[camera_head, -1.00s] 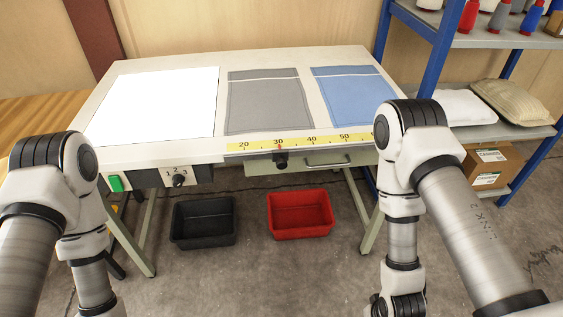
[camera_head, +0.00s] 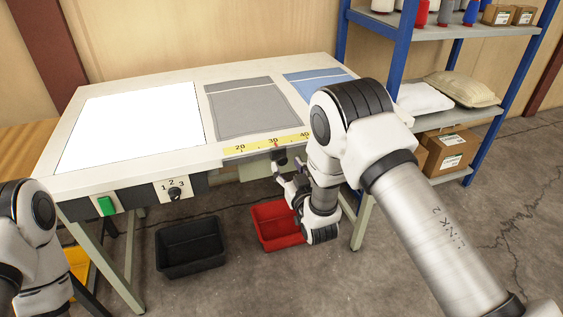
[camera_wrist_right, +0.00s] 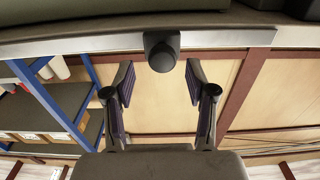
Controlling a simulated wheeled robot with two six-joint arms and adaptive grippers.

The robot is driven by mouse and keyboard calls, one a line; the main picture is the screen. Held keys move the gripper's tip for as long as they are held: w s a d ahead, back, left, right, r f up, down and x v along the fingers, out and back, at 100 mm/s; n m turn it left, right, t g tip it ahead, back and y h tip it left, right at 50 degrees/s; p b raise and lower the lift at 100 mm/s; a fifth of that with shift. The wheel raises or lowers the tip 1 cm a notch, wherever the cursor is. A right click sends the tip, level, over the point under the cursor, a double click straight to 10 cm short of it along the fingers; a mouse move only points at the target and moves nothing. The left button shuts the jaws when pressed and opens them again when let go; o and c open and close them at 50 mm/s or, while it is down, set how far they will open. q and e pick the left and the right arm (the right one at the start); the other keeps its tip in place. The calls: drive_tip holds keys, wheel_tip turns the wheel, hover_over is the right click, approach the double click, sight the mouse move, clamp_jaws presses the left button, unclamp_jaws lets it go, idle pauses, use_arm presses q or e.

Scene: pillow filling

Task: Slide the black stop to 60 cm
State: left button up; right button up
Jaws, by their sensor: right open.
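The black stop (camera_head: 281,158) sits on the front edge of the table, below the yellow scale (camera_head: 266,145). A red marker (camera_head: 276,144) above it is at about 30. In the right wrist view the stop's round black knob (camera_wrist_right: 161,51) shows under the table edge. My right gripper (camera_head: 289,174) is just below the stop. In the wrist view its two fingers (camera_wrist_right: 160,84) are apart and empty, with the knob centred just beyond their tips. I see no contact. My right arm hides the scale beyond 40. My left gripper is out of view.
A control panel with a green button (camera_head: 106,206) and a dial (camera_head: 174,193) is on the table front. A black bin (camera_head: 190,248) and a red bin (camera_head: 268,222) stand on the floor below. A blue-framed shelf (camera_head: 397,55) is at the right.

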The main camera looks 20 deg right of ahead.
sight(284, 161)
drive_tip(key=w, duration=0.3)
drive_tip(key=shift+a, duration=0.35)
drive_tip(key=shift+w+d, duration=0.15)
drive_tip(key=shift+w, duration=0.3)
drive_tip(key=shift+s, duration=0.1)
clamp_jaws()
drive_tip(key=shift+d, duration=0.1)
drive_tip(key=w+d+b, duration=0.1)
drive_tip(key=d+b, duration=0.1)
drive_tip(key=d, duration=2.7)
drive_tip(key=shift+d+b, duration=0.3)
drive_tip(key=shift+d, duration=0.1)
unclamp_jaws()
